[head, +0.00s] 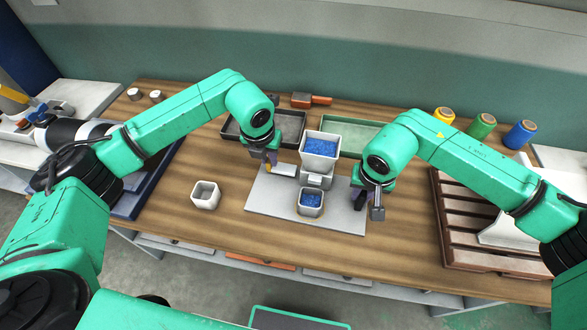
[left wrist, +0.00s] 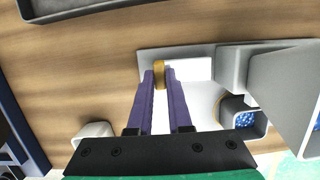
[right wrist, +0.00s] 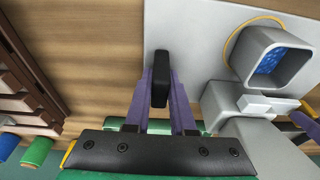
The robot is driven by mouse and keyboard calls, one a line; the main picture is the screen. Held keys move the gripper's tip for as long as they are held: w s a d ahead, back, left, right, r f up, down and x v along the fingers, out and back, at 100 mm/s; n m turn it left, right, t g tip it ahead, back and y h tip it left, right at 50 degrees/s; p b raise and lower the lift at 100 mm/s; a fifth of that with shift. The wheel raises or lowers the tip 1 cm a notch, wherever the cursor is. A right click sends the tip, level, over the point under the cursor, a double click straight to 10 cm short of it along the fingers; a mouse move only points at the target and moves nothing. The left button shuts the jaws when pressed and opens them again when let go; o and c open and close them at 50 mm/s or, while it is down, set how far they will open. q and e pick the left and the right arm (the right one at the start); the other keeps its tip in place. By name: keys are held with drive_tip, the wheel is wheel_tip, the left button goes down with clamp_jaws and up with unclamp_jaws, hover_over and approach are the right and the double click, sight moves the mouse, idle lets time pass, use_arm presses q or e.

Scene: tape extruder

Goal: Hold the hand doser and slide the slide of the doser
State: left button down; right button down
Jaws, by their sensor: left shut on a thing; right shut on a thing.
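The hand doser (head: 318,172) stands upright on a light grey plate (head: 270,207); its hopper (head: 321,145) holds blue pellets. A white slide (head: 284,170) sticks out of its left side and ends in a yellow knob (left wrist: 160,74). My left gripper (head: 269,160) is shut on this knob, one purple finger on each side; the gripper also shows in the left wrist view (left wrist: 160,78). My right gripper (right wrist: 160,82) is shut on a black upright grip (right wrist: 161,70) at the plate's right side. A square cup (head: 311,203) with blue pellets stands in front of the doser.
An empty white cup (head: 205,195) stands left of the plate. A dark tray (head: 232,130) and a green tray (head: 350,140) lie behind. A brown slatted rack (head: 462,235) is at the right, with colored spools (head: 481,126) at the back right. The front table strip is clear.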

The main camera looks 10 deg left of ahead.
use_arm(q)
drive_tip(key=shift+w+a, duration=0.1)
drive_tip(key=shift+a, duration=0.9)
drive_tip(key=c, duration=0.8)
unclamp_jaws()
drive_tip(key=shift+o, duration=0.2)
drive_tip(key=v, duration=0.8)
drive_tip(key=o, duration=0.6)
drive_tip(key=shift+d, duration=0.1)
drive_tip(key=shift+c, duration=0.2)
